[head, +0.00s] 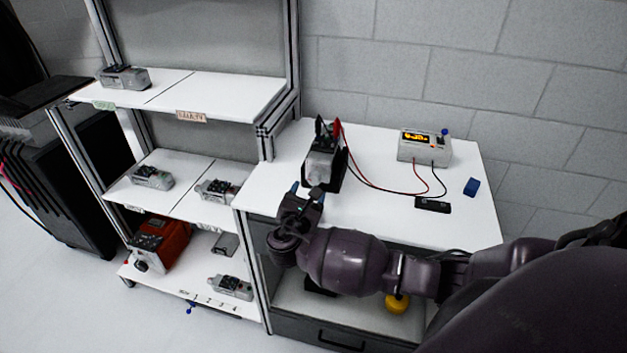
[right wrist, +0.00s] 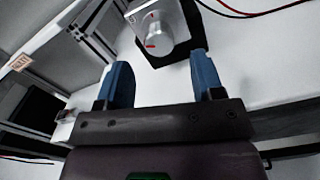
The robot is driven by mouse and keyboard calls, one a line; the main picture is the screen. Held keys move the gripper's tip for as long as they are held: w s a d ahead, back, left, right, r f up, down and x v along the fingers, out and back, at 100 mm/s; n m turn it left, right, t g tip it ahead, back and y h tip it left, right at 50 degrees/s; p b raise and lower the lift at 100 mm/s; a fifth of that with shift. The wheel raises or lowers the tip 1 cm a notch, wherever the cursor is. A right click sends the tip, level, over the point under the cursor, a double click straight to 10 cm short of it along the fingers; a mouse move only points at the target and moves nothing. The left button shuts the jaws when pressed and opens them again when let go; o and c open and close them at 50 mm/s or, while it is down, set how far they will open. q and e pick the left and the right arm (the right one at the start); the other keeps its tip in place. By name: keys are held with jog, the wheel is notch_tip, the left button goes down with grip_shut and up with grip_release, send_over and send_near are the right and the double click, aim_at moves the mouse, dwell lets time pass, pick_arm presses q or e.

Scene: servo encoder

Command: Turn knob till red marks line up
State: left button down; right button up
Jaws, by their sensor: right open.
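The grey servo unit (head: 323,158) stands in a black holder on the white workbench, with a black and a red clip on top. In the right wrist view its round grey knob (right wrist: 162,36) faces me, carrying a short red mark near its left edge. Another red mark shows on the housing (right wrist: 139,17) above it; the two look apart, though the view is tilted. My right gripper (head: 308,192) is in front of the unit. Its blue fingers (right wrist: 162,72) are open and empty, with the knob ahead of the gap between them. My left gripper is out of view.
A black box (head: 432,205) and a blue block (head: 471,187) lie on the right of the bench. A shelf (head: 222,91) with similar units stands left.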

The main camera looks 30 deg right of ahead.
aim_at(313, 182)
jog(key=shift+x, duration=2.8)
jog(key=c, duration=0.9)
